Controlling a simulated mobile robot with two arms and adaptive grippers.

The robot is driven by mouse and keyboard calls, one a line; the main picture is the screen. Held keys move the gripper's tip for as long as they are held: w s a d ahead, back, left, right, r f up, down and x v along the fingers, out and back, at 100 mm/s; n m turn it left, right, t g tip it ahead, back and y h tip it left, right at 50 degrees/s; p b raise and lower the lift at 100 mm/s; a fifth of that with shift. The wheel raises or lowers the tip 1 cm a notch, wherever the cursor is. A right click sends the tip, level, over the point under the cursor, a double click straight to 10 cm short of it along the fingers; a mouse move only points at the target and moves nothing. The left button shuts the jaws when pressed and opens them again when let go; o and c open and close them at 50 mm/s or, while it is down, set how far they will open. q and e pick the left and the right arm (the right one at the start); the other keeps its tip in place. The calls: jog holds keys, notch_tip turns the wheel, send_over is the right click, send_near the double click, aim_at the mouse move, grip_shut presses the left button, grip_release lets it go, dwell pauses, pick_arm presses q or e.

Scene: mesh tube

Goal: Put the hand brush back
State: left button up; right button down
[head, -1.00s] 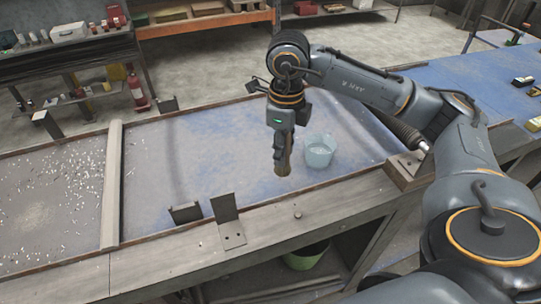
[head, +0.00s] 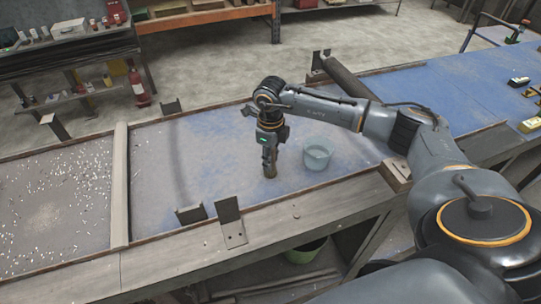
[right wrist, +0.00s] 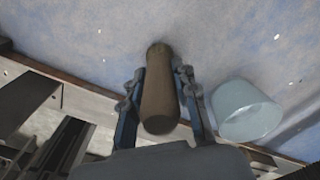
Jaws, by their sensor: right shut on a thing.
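My right gripper (head: 269,157) is shut on a brown, rounded wooden piece, seemingly the handle of the hand brush (head: 270,171). It points down over the blue bench surface, left of a pale blue tub. In the right wrist view the handle (right wrist: 158,100) sits between the two fingers of the right gripper (right wrist: 159,82). No bristles show, and I cannot tell whether its lower end touches the bench. My left gripper is out of view.
The pale blue tub (head: 317,157) stands close to the right of the held piece. Upright metal brackets (head: 231,222) line the bench's front edge. A raised divider (head: 119,185) separates a section strewn with white bits. Bare blue surface (head: 215,150) lies left of the gripper.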

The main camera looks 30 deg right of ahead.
jog(key=shift+f, duration=0.15)
jog(key=c, duration=1)
grip_release()
jog(key=shift+r, duration=0.2)
notch_tip(320, 180, up, 11)
jog(key=b, duration=0.3)
jog(key=shift+r, duration=0.5)
